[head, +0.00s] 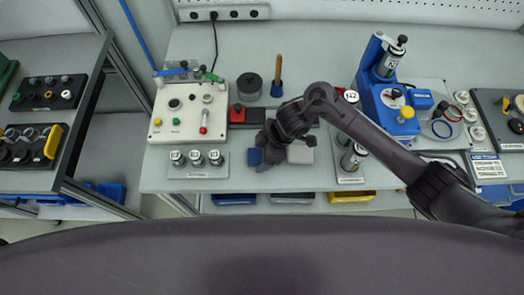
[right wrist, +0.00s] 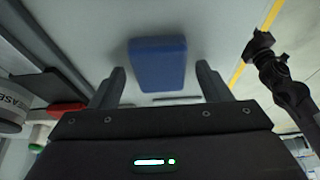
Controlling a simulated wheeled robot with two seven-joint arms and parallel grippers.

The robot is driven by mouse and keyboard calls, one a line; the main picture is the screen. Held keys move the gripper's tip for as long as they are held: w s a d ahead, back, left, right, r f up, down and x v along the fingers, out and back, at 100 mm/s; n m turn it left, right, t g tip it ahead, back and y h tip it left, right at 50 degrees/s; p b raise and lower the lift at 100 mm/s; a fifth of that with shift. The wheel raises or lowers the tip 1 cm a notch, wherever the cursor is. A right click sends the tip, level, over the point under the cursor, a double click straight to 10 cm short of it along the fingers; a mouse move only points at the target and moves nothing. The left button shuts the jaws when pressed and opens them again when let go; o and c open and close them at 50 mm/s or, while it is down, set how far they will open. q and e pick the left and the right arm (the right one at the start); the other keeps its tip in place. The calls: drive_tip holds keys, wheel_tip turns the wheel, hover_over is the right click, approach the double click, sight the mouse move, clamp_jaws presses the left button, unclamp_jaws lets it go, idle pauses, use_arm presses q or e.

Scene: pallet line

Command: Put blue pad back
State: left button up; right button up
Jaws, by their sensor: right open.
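The blue pad (head: 254,156) lies flat on the bench near the front edge, left of a grey pad (head: 300,154). In the right wrist view the blue pad (right wrist: 158,58) shows whole. My right gripper (head: 265,157) is over the bench at the pad's right side and covers part of it in the head view. Its two fingers (right wrist: 160,80) are apart with nothing between them, and the pad lies just past the tips. A dark arm end (right wrist: 262,48), likely my left, shows at the right of the wrist view; its jaws are unclear.
A red block (head: 237,115) and a dark strip lie behind the pad. A control box (head: 188,112) and a tray of small jars (head: 196,172) stand to the left. A black round container (head: 249,86) and a blue press (head: 385,95) stand behind and right.

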drive_tip(key=shift+r, duration=0.25)
drive_tip(key=p+v, duration=0.1)
drive_tip(key=v, duration=1.1)
drive_tip(key=shift+f, duration=0.1)
